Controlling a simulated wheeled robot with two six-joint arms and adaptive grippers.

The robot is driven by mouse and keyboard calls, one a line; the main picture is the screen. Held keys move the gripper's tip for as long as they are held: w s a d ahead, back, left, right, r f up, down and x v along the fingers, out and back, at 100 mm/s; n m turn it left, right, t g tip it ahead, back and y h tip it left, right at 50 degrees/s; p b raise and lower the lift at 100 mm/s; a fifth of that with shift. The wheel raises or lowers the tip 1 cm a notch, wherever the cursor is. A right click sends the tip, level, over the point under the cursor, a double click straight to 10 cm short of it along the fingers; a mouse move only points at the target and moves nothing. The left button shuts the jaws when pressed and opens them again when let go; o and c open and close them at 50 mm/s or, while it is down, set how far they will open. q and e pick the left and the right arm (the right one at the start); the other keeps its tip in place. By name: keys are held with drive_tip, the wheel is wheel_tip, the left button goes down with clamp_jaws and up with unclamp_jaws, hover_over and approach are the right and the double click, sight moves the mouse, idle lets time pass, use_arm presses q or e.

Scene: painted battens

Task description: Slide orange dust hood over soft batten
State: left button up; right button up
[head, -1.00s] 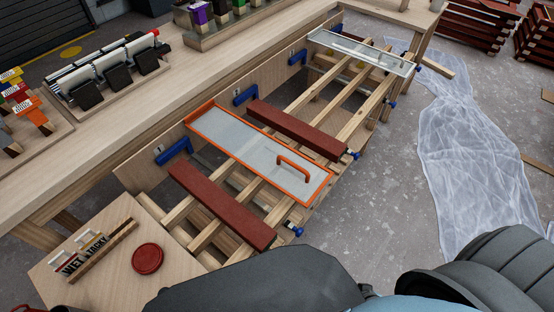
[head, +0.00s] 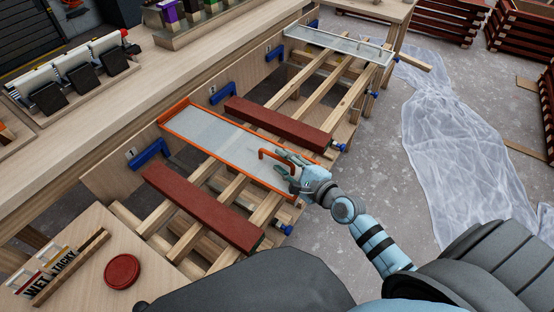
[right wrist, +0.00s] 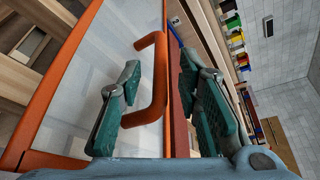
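The orange dust hood (head: 225,139), an orange frame with a clear panel, lies on the wooden rails between two dark red battens. One batten (head: 285,127) lies on its far side and the other batten (head: 205,207) on its near side. I cannot tell which batten is soft. My right gripper (head: 287,165) is at the hood's orange handle (head: 268,155). In the right wrist view the fingers (right wrist: 164,108) are open, one on each side of the handle bar (right wrist: 154,85), with a gap visible on the right. My left gripper is not in view.
A grey-framed hood (head: 338,43) lies at the rails' far end. Blue clamps (head: 152,152) line the bench side. A small table with WET and TACKY tags (head: 48,282) and a red disc (head: 122,270) stands at the near left. Plastic sheeting (head: 455,150) covers floor at right.

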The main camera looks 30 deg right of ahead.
drive_tip(key=shift+b+x, duration=0.35)
drive_tip(key=shift+x, duration=1.5)
clamp_jaws()
